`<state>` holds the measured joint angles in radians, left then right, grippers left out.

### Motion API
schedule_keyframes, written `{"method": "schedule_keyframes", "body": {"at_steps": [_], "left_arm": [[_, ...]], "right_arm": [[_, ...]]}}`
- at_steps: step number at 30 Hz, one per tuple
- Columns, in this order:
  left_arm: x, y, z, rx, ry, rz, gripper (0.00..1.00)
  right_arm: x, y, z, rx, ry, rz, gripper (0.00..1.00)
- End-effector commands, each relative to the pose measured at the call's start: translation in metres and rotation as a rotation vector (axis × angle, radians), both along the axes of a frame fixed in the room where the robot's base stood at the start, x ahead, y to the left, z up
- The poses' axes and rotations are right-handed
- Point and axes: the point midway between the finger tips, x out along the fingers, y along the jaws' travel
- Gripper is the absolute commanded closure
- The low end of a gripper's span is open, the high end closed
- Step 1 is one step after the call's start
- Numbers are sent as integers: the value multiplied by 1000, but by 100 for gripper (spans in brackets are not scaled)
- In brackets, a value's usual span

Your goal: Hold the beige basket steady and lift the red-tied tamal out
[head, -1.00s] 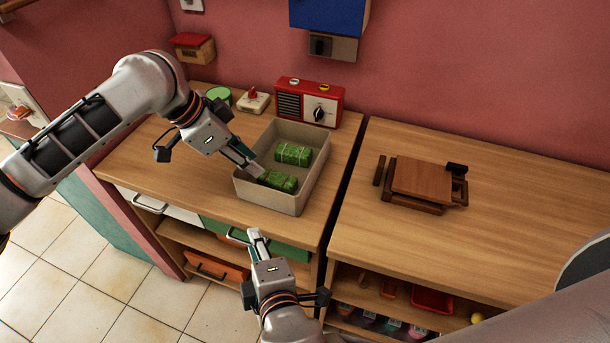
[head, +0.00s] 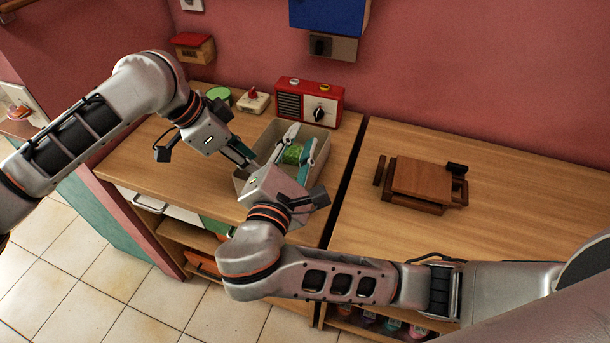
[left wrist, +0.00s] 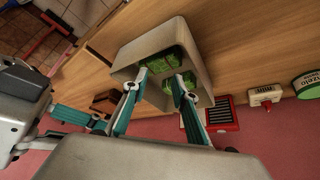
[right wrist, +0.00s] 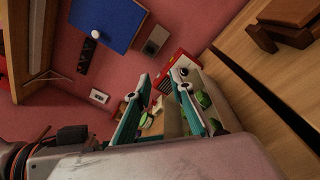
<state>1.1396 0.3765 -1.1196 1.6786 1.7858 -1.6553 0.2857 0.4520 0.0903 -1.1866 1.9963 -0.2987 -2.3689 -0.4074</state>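The beige basket (head: 240,182) stands on the left counter, also in the left wrist view (left wrist: 195,45). One green tamal (head: 292,154) shows inside it. The left wrist view shows green tamales (left wrist: 160,62) in the basket; no red tie can be made out. My left gripper (head: 254,165) is at the basket's left wall, its fingers apart in the left wrist view; whether they touch the wall is unclear.
A red radio (head: 310,101) stands close behind the basket.

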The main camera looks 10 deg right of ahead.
Motion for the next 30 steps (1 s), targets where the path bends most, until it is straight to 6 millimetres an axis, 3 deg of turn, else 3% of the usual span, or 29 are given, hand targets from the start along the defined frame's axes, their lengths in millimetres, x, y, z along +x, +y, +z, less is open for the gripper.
{"method": "schedule_keyframes", "body": {"at_steps": [6, 12, 19, 30], "left_arm": [[0, 0, 0, 0, 0, 0, 72], [0, 0, 0, 0, 0, 0, 72], [0, 0, 0, 0, 0, 0, 72], [0, 0, 0, 0, 0, 0, 72]], "right_arm": [[-2, -6, -53, -241, 385, -13, 78], [-7, -7, -83, -402, 626, 27, 78], [-1, -13, -95, -452, 692, 43, 78], [38, -41, -113, -452, 687, 40, 78]]}}
